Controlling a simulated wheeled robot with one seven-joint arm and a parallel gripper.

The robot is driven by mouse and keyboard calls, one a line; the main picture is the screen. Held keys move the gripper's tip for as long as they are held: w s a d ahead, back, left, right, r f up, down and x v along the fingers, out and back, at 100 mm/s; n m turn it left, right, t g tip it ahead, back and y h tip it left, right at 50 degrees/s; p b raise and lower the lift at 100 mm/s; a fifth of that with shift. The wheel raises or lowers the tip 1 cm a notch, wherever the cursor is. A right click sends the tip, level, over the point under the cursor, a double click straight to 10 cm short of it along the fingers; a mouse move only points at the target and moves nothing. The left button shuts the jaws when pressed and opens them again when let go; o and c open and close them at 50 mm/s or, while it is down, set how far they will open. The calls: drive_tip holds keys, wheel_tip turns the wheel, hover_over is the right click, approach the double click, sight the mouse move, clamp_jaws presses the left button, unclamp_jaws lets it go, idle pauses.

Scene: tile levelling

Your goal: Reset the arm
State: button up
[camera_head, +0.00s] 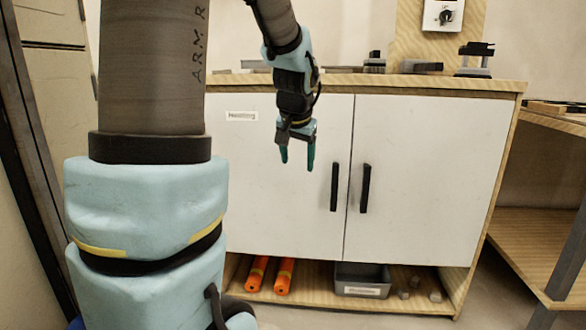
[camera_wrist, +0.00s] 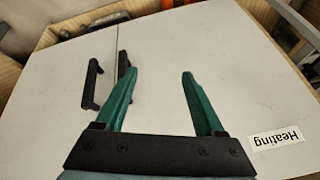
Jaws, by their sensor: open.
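My gripper (camera_head: 297,158) hangs in front of the left white cabinet door (camera_head: 275,200), with its green fingers pointing down. In the wrist view the gripper (camera_wrist: 155,85) shows its two green fingers spread apart, with nothing between them. My arm reaches in from the left and fills much of the left side of the head view. The cabinet's doors are shut, and their two black handles (camera_head: 334,187) stand side by side at the middle.
The wooden cabinet top (camera_head: 460,84) holds several dark tools or fixtures. An open shelf below has orange cylinders (camera_head: 284,276), a grey bin (camera_head: 362,280) and small grey blocks. A wooden shelf unit (camera_head: 540,235) stands at right. A control box (camera_head: 442,15) is above.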

drive_tip(key=s+a+f+n+g+b, duration=0.15)
drive_tip(key=s+a+f, duration=0.25)
drive_tip(key=s+f, duration=0.4)
drive_tip(key=s+a+f+n+g, duration=0.35)
drive_tip(key=s+f, duration=0.35)
drive_tip(key=s, duration=0.3)
wheel_tip(320, 180, up, 38)
drive_tip(key=m+t+p, duration=0.1)
drive_tip(key=p, duration=3.6)
drive_tip(key=shift+w+r+p, duration=0.15)
drive_tip(key=shift+w+p, duration=0.15)
drive_tip(key=shift+p, duration=0.05)
drive_tip(key=shift+a, duration=0.1)
